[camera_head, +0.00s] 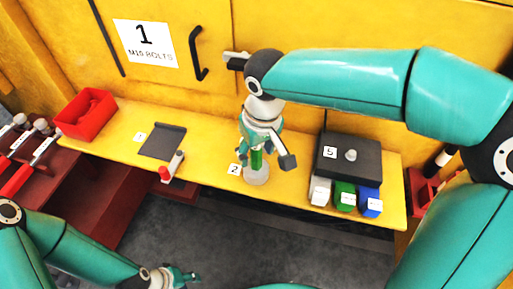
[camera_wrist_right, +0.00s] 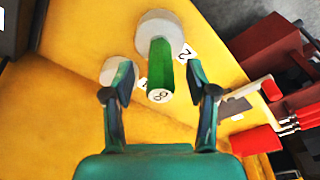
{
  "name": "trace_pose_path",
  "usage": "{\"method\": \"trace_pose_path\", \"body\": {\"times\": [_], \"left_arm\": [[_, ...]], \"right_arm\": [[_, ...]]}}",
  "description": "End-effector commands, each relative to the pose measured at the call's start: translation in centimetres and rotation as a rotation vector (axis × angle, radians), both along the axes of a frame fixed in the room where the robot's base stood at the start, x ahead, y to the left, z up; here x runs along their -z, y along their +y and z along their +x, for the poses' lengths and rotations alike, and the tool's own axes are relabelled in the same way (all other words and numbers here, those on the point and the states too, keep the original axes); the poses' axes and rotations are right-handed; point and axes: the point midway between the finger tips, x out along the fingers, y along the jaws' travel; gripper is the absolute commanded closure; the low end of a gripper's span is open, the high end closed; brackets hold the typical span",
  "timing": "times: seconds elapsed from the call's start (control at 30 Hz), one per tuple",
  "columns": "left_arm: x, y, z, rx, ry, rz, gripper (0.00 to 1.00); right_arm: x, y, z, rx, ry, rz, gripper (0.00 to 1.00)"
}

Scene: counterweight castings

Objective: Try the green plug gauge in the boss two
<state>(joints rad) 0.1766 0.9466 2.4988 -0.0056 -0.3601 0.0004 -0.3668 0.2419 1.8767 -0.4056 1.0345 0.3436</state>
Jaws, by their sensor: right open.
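The green plug gauge (camera_head: 256,159) stands upright at the grey round boss two (camera_head: 257,177), beside the label "2". In the right wrist view the gauge (camera_wrist_right: 160,62) rises from the grey boss (camera_wrist_right: 165,27), its numbered end facing the camera. How deep it sits in the boss I cannot tell. My right gripper (camera_head: 258,147) is over the boss; in its wrist view the open fingers (camera_wrist_right: 160,72) are on either side of the gauge with gaps, not touching it. My left gripper (camera_head: 183,277) is low in the head view, away from the bench; its fingers are too small to read.
On the yellow bench are a dark plate (camera_head: 163,142), a small red-ended tool (camera_head: 173,167) and a red bin (camera_head: 87,114). Right of the boss are a black block (camera_head: 348,160) labelled 5 and silver, green and blue blocks (camera_head: 345,196). A cabinet handle (camera_head: 198,55) is behind.

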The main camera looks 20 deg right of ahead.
Motion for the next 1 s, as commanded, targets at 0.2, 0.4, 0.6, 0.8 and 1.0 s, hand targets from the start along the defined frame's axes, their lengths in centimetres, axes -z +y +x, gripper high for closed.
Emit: {"method": "trace_pose_path", "body": {"times": [0.2,0.4,0.6,0.8,1.0], "left_arm": [[-0.1,0.0,0.0,0.0,0.0,0.0,0.6],[-0.1,0.0,0.0,0.0,0.0,0.0,0.6],[0.0,0.0,0.0,0.0,0.0,0.0,0.6],[-0.1,0.0,0.0,0.0,0.0,0.0,0.6],[-1.4,0.0,0.0,0.0,0.0,0.0,0.6]], "right_arm": [[-1.2,0.0,-0.1,0.001,-0.004,0.002,0.43],[-4.7,-0.1,-0.5,0.001,-0.007,0.003,0.43],[-8.6,-0.2,-1.2,0.0,-0.004,0.003,0.43],[-11.2,-0.3,-1.5,0.0,-0.002,0.0,0.43],[-13.1,-0.4,-1.7,0.0,0.0,0.0,0.43]]}}
